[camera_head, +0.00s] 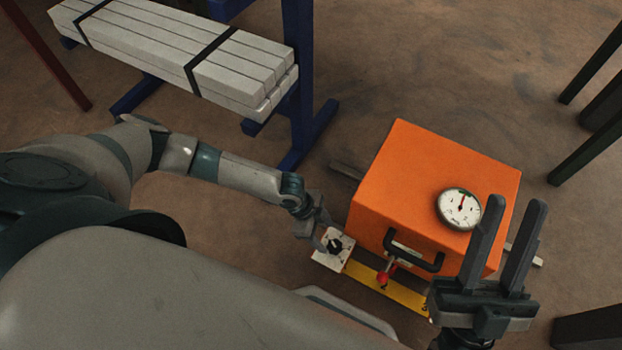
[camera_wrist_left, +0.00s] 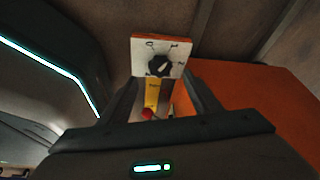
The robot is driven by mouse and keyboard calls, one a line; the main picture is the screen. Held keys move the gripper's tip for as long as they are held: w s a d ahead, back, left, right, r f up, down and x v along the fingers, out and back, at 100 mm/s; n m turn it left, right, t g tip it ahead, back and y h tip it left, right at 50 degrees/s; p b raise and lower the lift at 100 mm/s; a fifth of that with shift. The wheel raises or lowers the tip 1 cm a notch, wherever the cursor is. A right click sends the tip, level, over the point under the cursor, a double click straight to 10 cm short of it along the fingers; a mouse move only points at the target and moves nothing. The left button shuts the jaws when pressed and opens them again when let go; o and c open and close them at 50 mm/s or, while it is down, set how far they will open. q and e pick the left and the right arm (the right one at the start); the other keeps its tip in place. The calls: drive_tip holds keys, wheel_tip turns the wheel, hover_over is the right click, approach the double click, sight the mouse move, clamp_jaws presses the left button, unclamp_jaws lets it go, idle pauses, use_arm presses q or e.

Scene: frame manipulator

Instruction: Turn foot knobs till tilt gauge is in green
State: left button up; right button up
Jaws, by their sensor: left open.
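The orange box (camera_head: 425,180) carries a round white tilt gauge (camera_head: 459,209) on top. Its red needle points roughly up; the scale is too small to read surely. A black foot knob (camera_head: 335,245) sits on a white marked plate (camera_head: 323,259) at the box's near left corner. My left gripper (camera_head: 321,226) is beside this knob. In the left wrist view, my left gripper (camera_wrist_left: 160,84) is open, with the knob (camera_wrist_left: 160,66) just beyond its fingertips. My right gripper (camera_head: 515,210) is open and empty, upright before the box's right side, hiding its near right corner.
A black handle (camera_head: 415,257), a red-knobbed lever (camera_head: 383,277) and a yellow strip (camera_head: 385,288) are on the box's near side. Pale bars (camera_head: 190,45) lie on a blue stand (camera_head: 300,70) at upper left. Dark legs stand at right. Floor is clear behind the box.

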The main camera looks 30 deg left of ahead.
use_arm(q)
drive_tip(key=w+p+v, duration=0.1)
drive_tip(key=p+v, duration=0.1)
drive_tip(key=v, duration=0.8)
drive_tip(key=shift+s+r+p, duration=0.25)
drive_tip(key=shift+s+p, duration=0.1)
drive_tip(key=shift+s, duration=0.15)
use_arm(e)
drive_tip(key=a+f+g, duration=0.3)
drive_tip(key=f+g, duration=0.1)
drive_tip(key=f, duration=0.2)
drive_tip(key=shift+w+a+f+g+h, duration=0.2)
drive_tip(key=shift+a+f+g+h, duration=0.1)
drive_tip(key=shift+g+h, duration=0.1)
drive_tip(key=shift+d, duration=0.1)
